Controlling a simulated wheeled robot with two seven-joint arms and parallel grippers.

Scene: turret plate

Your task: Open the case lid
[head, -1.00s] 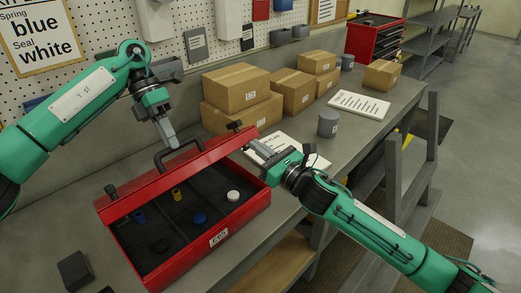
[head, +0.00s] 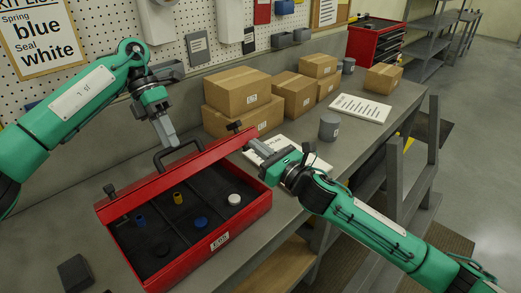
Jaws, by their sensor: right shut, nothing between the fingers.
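The red case (head: 222,238) sits on the workbench with its red lid (head: 165,181) tilted up at the back, so the dark inside shows. A black handle (head: 178,153) stands on the lid. Inside are a yellow part (head: 177,198), a white disc (head: 234,199), a blue disc (head: 200,222) and dark pieces. My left gripper (head: 168,140) is just above and behind the lid by the handle; I cannot tell whether it touches. My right gripper (head: 254,148) is shut and empty beside the lid's right end, close to its black latch (head: 234,126).
Cardboard boxes (head: 240,90) stand behind the case. A grey cylinder (head: 329,127) and a white printed sheet (head: 360,107) are to the right. A dark block (head: 75,272) lies at front left. A pegboard wall rises behind the bench.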

